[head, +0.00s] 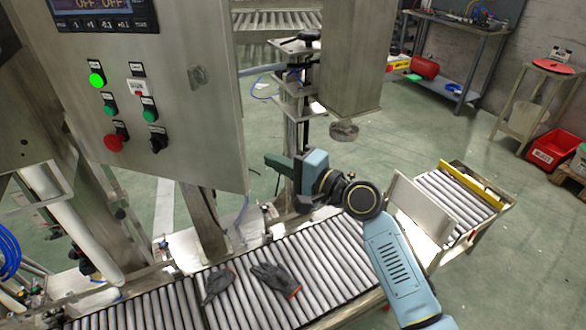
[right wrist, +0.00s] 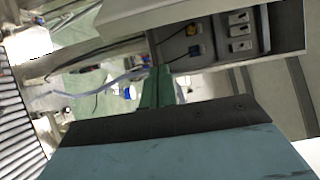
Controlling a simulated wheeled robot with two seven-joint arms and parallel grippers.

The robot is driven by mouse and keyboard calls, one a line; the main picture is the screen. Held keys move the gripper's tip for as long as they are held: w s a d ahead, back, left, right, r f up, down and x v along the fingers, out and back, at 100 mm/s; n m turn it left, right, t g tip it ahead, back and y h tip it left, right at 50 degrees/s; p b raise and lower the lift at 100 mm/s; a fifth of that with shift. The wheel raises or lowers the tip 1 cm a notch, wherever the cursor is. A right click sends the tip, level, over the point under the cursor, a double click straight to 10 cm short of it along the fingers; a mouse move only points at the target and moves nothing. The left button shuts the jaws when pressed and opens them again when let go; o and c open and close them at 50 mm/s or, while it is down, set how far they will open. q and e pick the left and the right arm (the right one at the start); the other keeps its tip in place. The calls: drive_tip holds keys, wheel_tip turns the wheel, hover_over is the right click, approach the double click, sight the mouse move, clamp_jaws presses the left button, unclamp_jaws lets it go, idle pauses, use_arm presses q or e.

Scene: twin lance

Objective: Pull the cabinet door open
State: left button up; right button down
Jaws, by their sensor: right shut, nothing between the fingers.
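The grey metal control cabinet (head: 185,125) fills the upper left of the head view. Its front carries a display, several buttons and a small latch-like fitting (head: 198,76) near the right side. I see no clear gap at the front, so I cannot tell whether the door is ajar. My right gripper (head: 272,160) is to the right of the cabinet's lower right edge in the picture, apparently clear of it. Its green fingers, also in the right wrist view (right wrist: 157,88), are shut and empty. My left gripper is not in view.
A roller conveyor (head: 325,250) with dark gloves (head: 275,278) runs below my right arm. A metal column (head: 352,60) hangs behind the gripper. In the right wrist view, a grey box (right wrist: 225,40) with several switch-like parts is close beyond the fingers.

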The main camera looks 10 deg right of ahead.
drive_tip(key=a, duration=0.2)
drive_tip(key=s+a+p, duration=0.1)
drive_tip(key=a, duration=0.1)
drive_tip(key=shift+s, duration=0.15)
drive_tip(key=shift+f, duration=0.1)
idle(0.3)
